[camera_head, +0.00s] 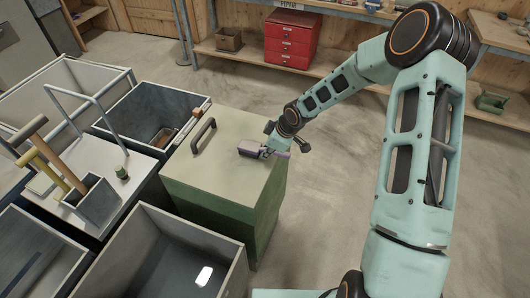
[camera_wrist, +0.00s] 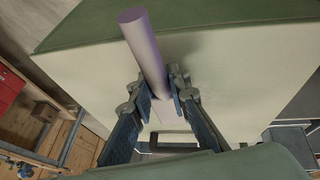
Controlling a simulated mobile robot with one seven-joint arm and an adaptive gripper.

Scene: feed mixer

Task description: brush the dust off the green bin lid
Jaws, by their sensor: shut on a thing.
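The green bin (camera_head: 225,213) stands in the middle of the head view, with its lid (camera_head: 215,165) closed on top. The lid's top is coated pale beige, like dust. In the wrist view the lid (camera_wrist: 235,85) is pale, with a green band along its upper edge. A dark handle (camera_head: 203,136) is at the lid's left side. My gripper (camera_head: 276,150) is over the lid's right part, shut on a brush with a purple handle (camera_wrist: 146,45). The brush head (camera_head: 250,147) is over or on the lid; contact is unclear. My fingers partly hide the brush in the wrist view.
Open grey bins (camera_head: 165,255) stand in front and to the left. A red drawer box (camera_head: 291,39) is on the shelf behind. The floor right of the green bin is clear.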

